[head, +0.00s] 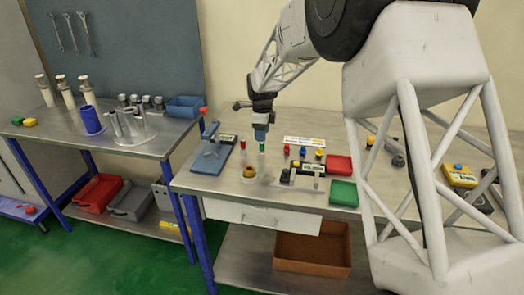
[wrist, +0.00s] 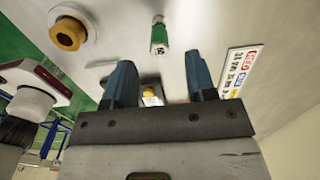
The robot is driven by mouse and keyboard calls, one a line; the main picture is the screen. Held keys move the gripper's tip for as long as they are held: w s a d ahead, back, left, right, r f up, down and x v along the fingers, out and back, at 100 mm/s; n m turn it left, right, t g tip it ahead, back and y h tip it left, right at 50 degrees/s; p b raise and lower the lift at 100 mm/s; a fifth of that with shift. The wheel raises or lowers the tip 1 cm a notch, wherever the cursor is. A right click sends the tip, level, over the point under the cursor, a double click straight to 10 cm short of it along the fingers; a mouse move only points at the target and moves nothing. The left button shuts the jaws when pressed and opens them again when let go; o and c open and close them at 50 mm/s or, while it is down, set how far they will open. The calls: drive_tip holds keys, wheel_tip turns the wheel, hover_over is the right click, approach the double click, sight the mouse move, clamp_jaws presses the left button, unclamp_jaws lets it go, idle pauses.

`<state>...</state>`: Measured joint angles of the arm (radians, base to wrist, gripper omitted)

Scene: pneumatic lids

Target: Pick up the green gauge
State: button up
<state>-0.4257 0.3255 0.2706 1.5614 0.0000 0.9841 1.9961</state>
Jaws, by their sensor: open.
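The green gauge (head: 261,147) is a small upright green piece on the workbench in the head view, just right of a similar red one (head: 242,146). In the wrist view the green gauge (wrist: 159,38) shows as a green cylinder with a pale marked end, ahead of the gap between my fingers. My gripper (head: 261,133) is pointed down just above the green gauge. In the wrist view my gripper (wrist: 160,78) has its two blue fingers wide apart, with no gauge held between them. The head view is too small to show the exact clearance.
A blue fixture (head: 212,155) stands to the left. An orange ring on a pale base (head: 249,172) sits in front. A white label strip (head: 305,140), red tray (head: 339,165) and green tray (head: 343,192) lie to the right.

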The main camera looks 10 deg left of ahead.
sight(262, 144)
drive_tip(key=shift+f, duration=2.6)
clamp_jaws()
drive_tip(key=shift+r, duration=0.15)
drive_tip(key=shift+r, duration=1.4)
drive_tip(key=shift+s+r, duration=0.25)
drive_tip(key=shift+r, duration=0.1)
drive_tip(key=s+d, duration=0.2)
drive_tip(key=s, duration=0.2)
drive_tip(key=s+d+r, duration=0.1)
drive_tip(key=s+d, duration=0.1)
drive_tip(key=s, duration=0.3)
drive_tip(key=s+d, duration=0.2)
drive_tip(key=s, duration=0.3)
drive_tip(key=shift+s+d+r, duration=0.1)
drive_tip(key=shift+d+r, duration=0.05)
drive_tip(key=shift+d, duration=0.05)
